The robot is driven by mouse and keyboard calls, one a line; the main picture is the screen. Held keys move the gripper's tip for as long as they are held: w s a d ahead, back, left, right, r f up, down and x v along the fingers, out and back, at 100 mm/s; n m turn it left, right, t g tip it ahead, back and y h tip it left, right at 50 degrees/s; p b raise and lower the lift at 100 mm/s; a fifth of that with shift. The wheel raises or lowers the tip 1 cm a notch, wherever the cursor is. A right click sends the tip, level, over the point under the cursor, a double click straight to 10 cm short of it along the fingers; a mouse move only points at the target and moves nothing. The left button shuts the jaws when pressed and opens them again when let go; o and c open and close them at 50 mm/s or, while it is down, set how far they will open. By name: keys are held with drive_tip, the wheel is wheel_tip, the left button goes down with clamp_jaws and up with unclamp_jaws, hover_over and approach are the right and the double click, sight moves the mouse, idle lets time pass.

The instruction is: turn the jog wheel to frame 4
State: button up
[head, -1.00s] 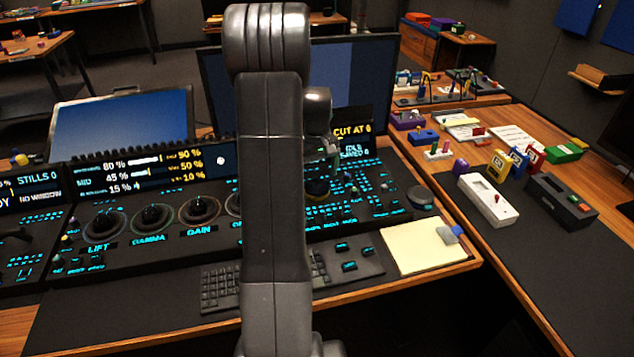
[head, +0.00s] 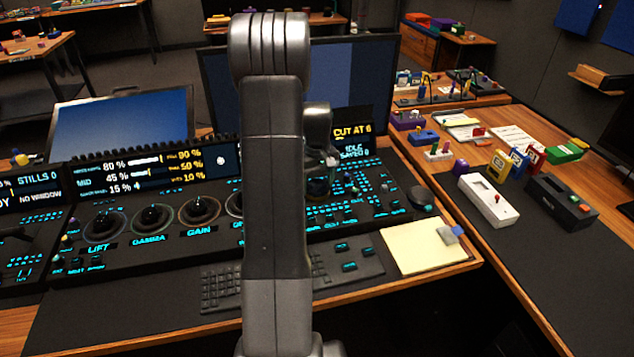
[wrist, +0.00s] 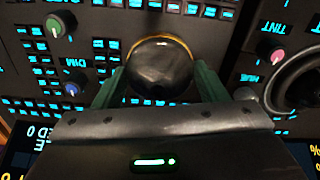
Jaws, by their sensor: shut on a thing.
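A dark, round, shiny-topped wheel with a golden ring (wrist: 160,67), which I take for the jog wheel, sits on the panel at the top middle of the wrist view. My gripper (wrist: 160,82) has its two green fingers on opposite sides of it and is shut on it. The fingertips are partly hidden beside the wheel. In the head view my gripper (head: 318,172) is down at the panel, just right of my upright arm link, and mostly covers the wheel. A small display (head: 352,131) behind it seems to read "CUT AT 6".
Small knobs stand close by: a green one (wrist: 55,26), a blue one (wrist: 71,90) and a pink one (wrist: 277,57). A large ringed trackball (wrist: 300,85) is at the right. A dark round control (head: 420,197) stands at the panel's right end. Lit buttons surround the wheel.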

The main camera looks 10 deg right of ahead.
drive_tip(key=m, duration=0.4)
drive_tip(key=shift+m, duration=0.3)
drive_tip(key=m, duration=0.4)
drive_tip(key=shift+m, duration=0.3)
drive_tip(key=m, duration=0.4)
drive_tip(key=shift+d, duration=0.1)
drive_tip(key=shift+m, duration=2.2)
drive_tip(key=o, duration=1)
